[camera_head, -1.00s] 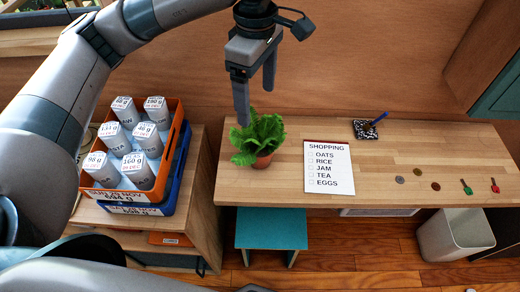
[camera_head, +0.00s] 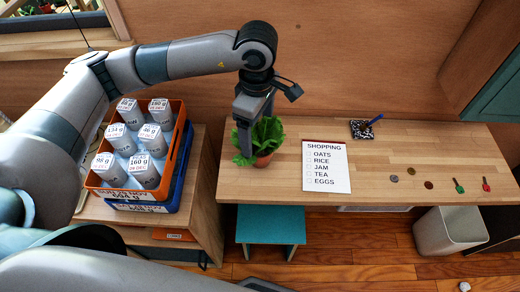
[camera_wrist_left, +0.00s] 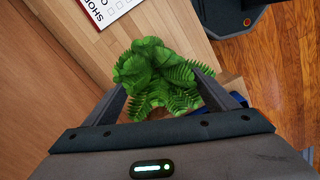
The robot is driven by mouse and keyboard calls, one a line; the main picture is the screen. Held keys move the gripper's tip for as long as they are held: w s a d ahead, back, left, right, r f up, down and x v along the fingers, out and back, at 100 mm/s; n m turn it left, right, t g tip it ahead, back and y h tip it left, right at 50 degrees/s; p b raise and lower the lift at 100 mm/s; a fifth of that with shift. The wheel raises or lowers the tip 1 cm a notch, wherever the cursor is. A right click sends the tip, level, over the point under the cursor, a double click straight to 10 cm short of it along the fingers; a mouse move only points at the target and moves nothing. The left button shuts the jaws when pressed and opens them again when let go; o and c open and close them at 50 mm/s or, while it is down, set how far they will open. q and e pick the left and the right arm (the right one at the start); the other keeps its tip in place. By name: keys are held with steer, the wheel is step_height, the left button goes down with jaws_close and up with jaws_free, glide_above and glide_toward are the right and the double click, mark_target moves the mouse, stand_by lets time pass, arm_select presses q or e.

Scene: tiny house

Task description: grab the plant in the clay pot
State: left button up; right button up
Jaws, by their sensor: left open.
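The plant (camera_head: 262,135) has leafy green foliage and stands in a clay pot (camera_head: 263,160) at the left end of the wooden desk. My left gripper (camera_head: 255,140) is open and points down over the plant, its fingers overlapping the leaves in the head view. In the left wrist view the foliage (camera_wrist_left: 155,75) lies between and beyond the two spread fingers (camera_wrist_left: 165,100). The pot is hidden under the leaves there. I cannot tell whether the fingers touch the leaves. My right gripper is not in view.
A shopping list (camera_head: 326,167) lies right of the plant on the desk (camera_head: 390,140). A pen on a dark block (camera_head: 362,130), coins and two keys lie further right. An orange crate of labelled containers (camera_head: 178,150) stands left. A teal stool (camera_head: 270,226) is below.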

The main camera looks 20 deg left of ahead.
mark_target(260, 142)
arm_select(q)
steer(key=shift+d+f+p, duration=0.2)
steer(key=shift+f+p, duration=0.45)
steer(key=shift+p, duration=0.15)
step_height(260, 142, down, 3)
steer(key=shift+w+d+r+p, duration=0.1)
steer(key=shift+d+p, duration=0.05)
steer(key=shift+p, duration=0.6)
steer(key=shift+f, duration=0.55)
steer(key=c, duration=1.2)
steer(key=shift+w+r, duration=0.1)
steer(key=shift+r, duration=0.05)
